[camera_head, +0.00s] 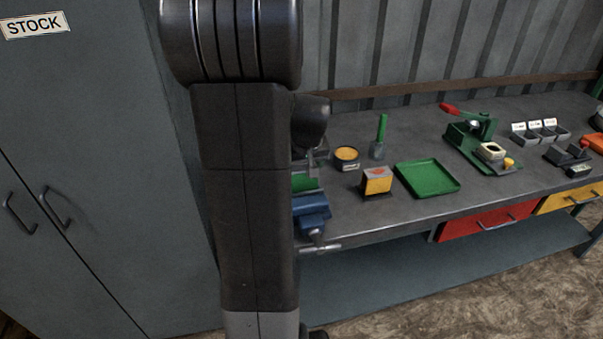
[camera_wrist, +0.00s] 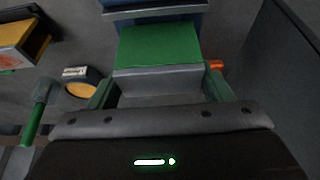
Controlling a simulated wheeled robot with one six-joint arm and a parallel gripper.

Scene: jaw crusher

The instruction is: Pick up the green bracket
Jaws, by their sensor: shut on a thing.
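The green bracket (camera_wrist: 157,45) is in the upper middle of the wrist view, with a flat green face and a grey edge towards me. My gripper (camera_wrist: 162,75) is shut on it, with one finger on each side. In the head view a small part of the bracket (camera_head: 304,183) shows beside my arm, just above the blue vise (camera_head: 312,210). The vise (camera_wrist: 155,17) is also right behind the bracket in the wrist view. I cannot tell whether the bracket still touches it. My arm hides most of the gripper in the head view.
On the bench are a round tin with a yellow top (camera_head: 346,154), a green-handled brush (camera_head: 380,140), a yellow-and-grey box (camera_head: 376,182), a green tray (camera_head: 427,178) and a green press with a red handle (camera_head: 475,140). A grey stock cabinet (camera_head: 110,130) stands at left.

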